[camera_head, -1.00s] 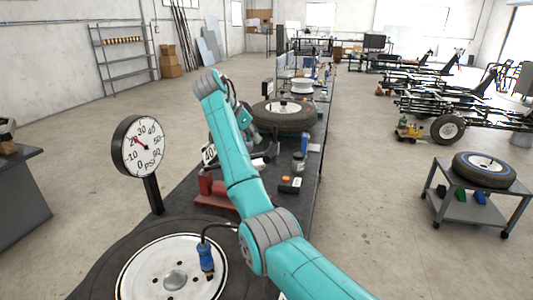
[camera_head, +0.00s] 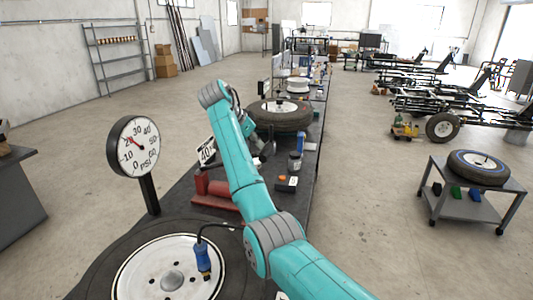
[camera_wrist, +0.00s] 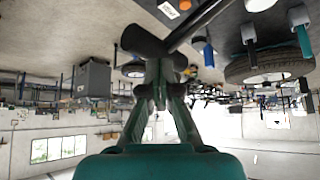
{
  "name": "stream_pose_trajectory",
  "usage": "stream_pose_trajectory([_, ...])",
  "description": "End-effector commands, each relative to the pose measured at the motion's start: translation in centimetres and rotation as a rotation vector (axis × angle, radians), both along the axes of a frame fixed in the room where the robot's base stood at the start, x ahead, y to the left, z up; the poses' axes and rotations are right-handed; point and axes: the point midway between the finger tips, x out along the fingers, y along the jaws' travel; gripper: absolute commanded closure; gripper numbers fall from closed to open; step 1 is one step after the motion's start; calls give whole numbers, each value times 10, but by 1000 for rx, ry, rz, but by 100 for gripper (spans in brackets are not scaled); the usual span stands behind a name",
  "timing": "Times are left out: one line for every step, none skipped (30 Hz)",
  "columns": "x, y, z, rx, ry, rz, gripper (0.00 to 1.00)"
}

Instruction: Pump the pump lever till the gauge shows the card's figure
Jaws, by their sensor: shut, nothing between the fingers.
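The round pressure gauge (camera_head: 134,147) stands at the left; its red needle points at about 20 PSI, perhaps slightly above. The card (camera_head: 206,152) reads 40 and stands behind the red pump base (camera_head: 214,188), partly beside my arm. My arm hides much of the pump. In the wrist view, the dark pump lever grip (camera_wrist: 143,41) with its rod lies just beyond my gripper's fingertips (camera_wrist: 158,92). My gripper is shut with nothing between the fingers. I cannot tell whether it touches the lever. In the head view my gripper is mostly hidden behind my arm.
A wheel (camera_head: 125,270) with a blue hose fitting (camera_head: 203,258) lies at the front of the dark bench. Another tyre (camera_head: 281,120) and small items, including a dark jar (camera_head: 295,161), lie farther back. A grey cart (camera_head: 475,190) stands at right; the floor between is clear.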

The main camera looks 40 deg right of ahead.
Motion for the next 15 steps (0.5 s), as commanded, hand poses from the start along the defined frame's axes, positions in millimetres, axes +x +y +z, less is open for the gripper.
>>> stream_pose_trajectory([-1, -4, -6, 1, 2, -1, 100])
stream_pose_trajectory([0, -6, -8, 0, 2, -1, 100])
stream_pose_trajectory([0, -9, -11, 0, 1, -1, 100])
stream_pose_trajectory([0, -10, -13, 0, 0, 0, 100])
stream_pose_trajectory([0, -11, -15, 0, 0, 0, 100])
stream_pose_trajectory([0, -13, -17, 1, 0, 0, 100])
stream_pose_trajectory([0, -14, -19, 1, 0, 0, 100])
stream_pose_trajectory([0, -15, -20, 1, 0, 0, 100])
stream_pose_trajectory([0, -16, -21, 1, 0, 0, 100])
stream_pose_trajectory([0, -16, -21, 1, -1, 1, 100])
stream_pose_trajectory([0, -16, -22, 1, -1, 1, 100])
stream_pose_trajectory([0, -16, -22, 1, -1, 1, 100])
stream_pose_trajectory([0, -16, -22, 1, -1, 1, 100])
stream_pose_trajectory([0, -16, -22, 1, -1, 1, 100])
stream_pose_trajectory([0, -16, -22, 1, -1, 1, 100])
